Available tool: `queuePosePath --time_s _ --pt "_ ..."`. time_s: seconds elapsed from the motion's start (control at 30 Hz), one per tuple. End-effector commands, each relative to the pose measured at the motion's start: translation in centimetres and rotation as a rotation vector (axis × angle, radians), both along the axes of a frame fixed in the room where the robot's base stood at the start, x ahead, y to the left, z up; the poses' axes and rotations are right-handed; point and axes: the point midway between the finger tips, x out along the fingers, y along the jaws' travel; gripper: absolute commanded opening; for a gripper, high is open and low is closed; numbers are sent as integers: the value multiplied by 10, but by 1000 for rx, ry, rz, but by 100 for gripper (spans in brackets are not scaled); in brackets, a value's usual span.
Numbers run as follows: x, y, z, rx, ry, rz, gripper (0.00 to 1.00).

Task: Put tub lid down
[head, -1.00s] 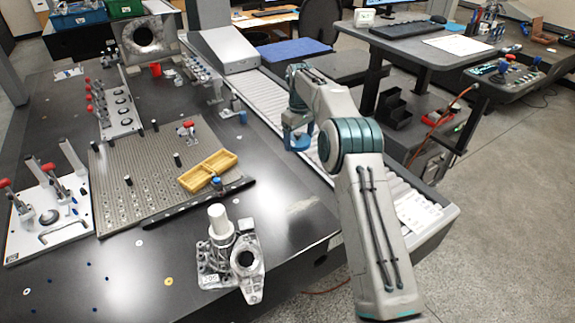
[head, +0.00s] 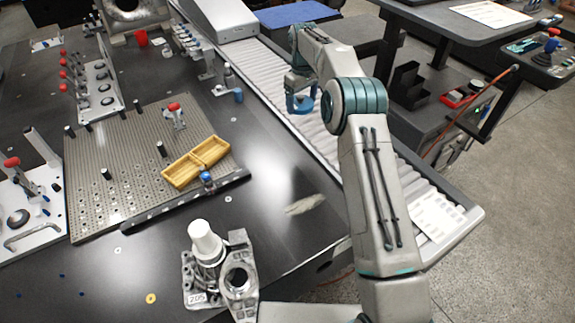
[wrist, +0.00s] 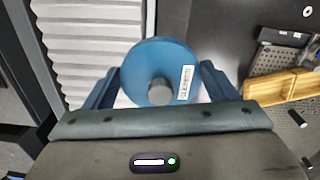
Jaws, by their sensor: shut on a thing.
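In the head view my gripper (head: 301,104) is small, above the roller conveyor beside the dark table's right edge. The lid is hard to tell from the blue fingers there. I cannot pick out an open tub that the lid belongs to.
A yellow two-part tray (head: 196,161) lies on the perforated plate (head: 128,165). A metal casting with a white cylinder (head: 205,242) stands at the table's front. The roller conveyor (head: 285,85) runs along the right. Dark table surface (head: 262,165) between tray and conveyor is mostly clear.

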Motion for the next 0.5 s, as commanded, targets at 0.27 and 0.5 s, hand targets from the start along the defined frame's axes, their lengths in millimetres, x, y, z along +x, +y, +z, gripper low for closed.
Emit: queuePosePath --time_s 0.27,0.5 --pt "0 0 -26 0 0 0 57" --pt "0 0 -54 0 0 0 57"
